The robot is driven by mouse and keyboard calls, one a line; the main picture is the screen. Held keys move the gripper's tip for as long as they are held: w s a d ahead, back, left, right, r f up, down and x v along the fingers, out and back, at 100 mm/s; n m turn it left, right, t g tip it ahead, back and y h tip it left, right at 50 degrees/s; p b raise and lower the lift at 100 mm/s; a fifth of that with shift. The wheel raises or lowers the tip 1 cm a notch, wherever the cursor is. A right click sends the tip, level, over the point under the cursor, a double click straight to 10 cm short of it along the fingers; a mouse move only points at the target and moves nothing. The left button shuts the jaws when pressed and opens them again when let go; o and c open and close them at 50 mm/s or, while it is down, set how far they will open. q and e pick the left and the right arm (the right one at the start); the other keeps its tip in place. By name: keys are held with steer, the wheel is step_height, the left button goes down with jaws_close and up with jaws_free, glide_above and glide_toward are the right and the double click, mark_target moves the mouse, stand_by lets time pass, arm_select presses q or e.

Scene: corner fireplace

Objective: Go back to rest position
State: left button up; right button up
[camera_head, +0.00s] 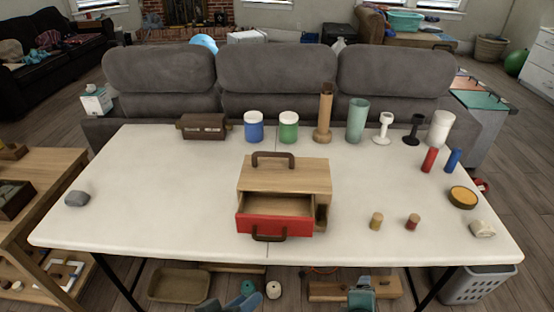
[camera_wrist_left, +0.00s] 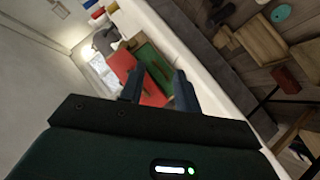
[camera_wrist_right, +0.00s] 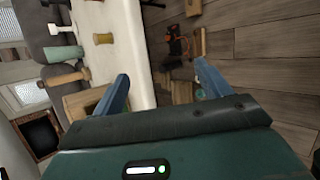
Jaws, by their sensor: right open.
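My left gripper (camera_wrist_left: 158,88) shows in the left wrist view with its two blue fingers apart and nothing gripped between them. Red and green surfaces lie beyond the fingers. My right gripper (camera_wrist_right: 161,86) shows in the right wrist view with its fingers wide apart and empty; the white table edge and floor lie beyond. In the head view, my left gripper (camera_head: 240,304) shows only partly at the bottom edge, below the table's near edge. The white table (camera_head: 150,215) stands in front of me, and neither gripper is over its top there.
A wooden box (camera_head: 290,172) with an open red drawer (camera_head: 275,226) stands mid-table. Jars, cylinders and a brown case (camera_head: 203,126) line the back. A grey stone (camera_head: 77,199) lies at left. A wooden shelf (camera_head: 50,165) stands left; a laundry basket (camera_head: 478,285) stands right, on the floor.

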arm_select(q)
steer(key=s+a+m+g+y, duration=0.4)
steer(key=s+a+g+y, duration=0.3)
steer(key=s+a, duration=0.5)
arm_select(e)
steer(key=s+d+r+m+g+y, duration=0.25)
steer(key=s+m+g+y, duration=0.25)
steer(key=s+m, duration=0.8)
arm_select(q)
steer(key=w+d+f+m+t+h+p, duration=0.1)
steer(key=w+d+f+t+h+p, duration=0.1)
steer(key=w+d+f+t, duration=0.2)
steer(key=w+t, duration=0.3)
steer(key=shift+w+d+h, duration=0.2)
steer(key=shift+w+h, duration=0.15)
steer(key=shift+h, duration=0.05)
arm_select(e)
steer(key=w+a+f+t+y, duration=0.3)
steer(key=w+a+t, duration=0.3)
steer(key=w+t, duration=0.1)
steer(key=shift+w+a+f+m, duration=0.3)
steer(key=shift+w+a+m, duration=0.1)
steer(key=shift+w, duration=0.05)
